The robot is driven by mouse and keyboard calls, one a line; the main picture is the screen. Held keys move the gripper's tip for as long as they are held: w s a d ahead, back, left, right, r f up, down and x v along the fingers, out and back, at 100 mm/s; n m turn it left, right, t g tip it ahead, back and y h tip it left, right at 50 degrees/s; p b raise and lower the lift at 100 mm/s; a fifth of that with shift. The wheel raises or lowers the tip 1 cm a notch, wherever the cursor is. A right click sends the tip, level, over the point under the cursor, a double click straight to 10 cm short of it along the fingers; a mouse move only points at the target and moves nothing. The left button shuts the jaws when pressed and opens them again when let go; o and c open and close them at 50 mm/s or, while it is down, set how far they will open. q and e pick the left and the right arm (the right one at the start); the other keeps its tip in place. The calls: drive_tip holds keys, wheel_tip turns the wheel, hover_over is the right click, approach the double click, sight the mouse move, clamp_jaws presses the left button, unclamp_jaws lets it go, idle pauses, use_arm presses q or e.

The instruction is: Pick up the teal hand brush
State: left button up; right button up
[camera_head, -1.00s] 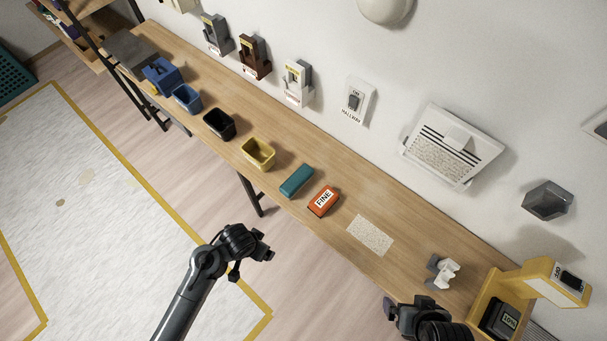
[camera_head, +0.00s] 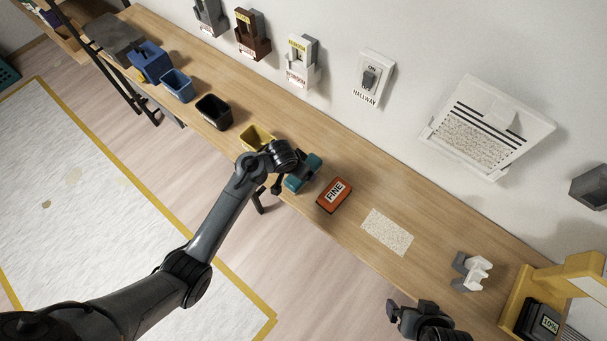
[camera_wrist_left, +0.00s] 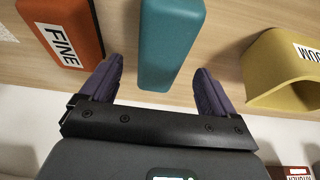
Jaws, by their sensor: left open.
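The teal hand brush (camera_head: 304,173) lies on the wooden bench between the yellow bin and the orange FINE block, partly hidden by my left gripper (camera_head: 284,177). In the left wrist view the brush (camera_wrist_left: 170,40) is a teal block whose near end lies between the two spread fingers of my left gripper (camera_wrist_left: 156,92), with a gap on each side. The left gripper is open and holds nothing. My right gripper (camera_head: 408,312) is at the bottom, near the bench's front edge, apart from the brush; its jaws are not clear.
The orange FINE block (camera_head: 333,195) lies close beside the brush on one side, the yellow bin (camera_head: 256,137) on the other. A speckled patch (camera_head: 387,232) and a white-grey holder (camera_head: 472,271) are further right. A black bin (camera_head: 214,112) stands left. The wall runs behind the bench.

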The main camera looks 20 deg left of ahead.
use_arm(q)
drive_tip(key=shift+b+x, duration=0.55)
drive_tip(key=shift+x, duration=2.4)
drive_tip(key=shift+s, duration=0.1)
drive_tip(key=c, duration=1.1)
drive_tip(key=shift+c, duration=0.2)
drive_tip(key=shift+r, duration=0.1)
wheel_tip(320, 180, up, 4)
drive_tip(key=shift+r+p, duration=0.2)
drive_tip(key=shift+p, duration=0.2)
drive_tip(key=d+r+b, duration=0.1)
drive_tip(key=d+r, duration=0.5)
drive_tip(key=d, duration=0.5)
drive_tip(key=shift+s+d+r, duration=0.2)
drive_tip(key=shift+s+d, duration=0.1)
drive_tip(key=shift+s, duration=0.05)
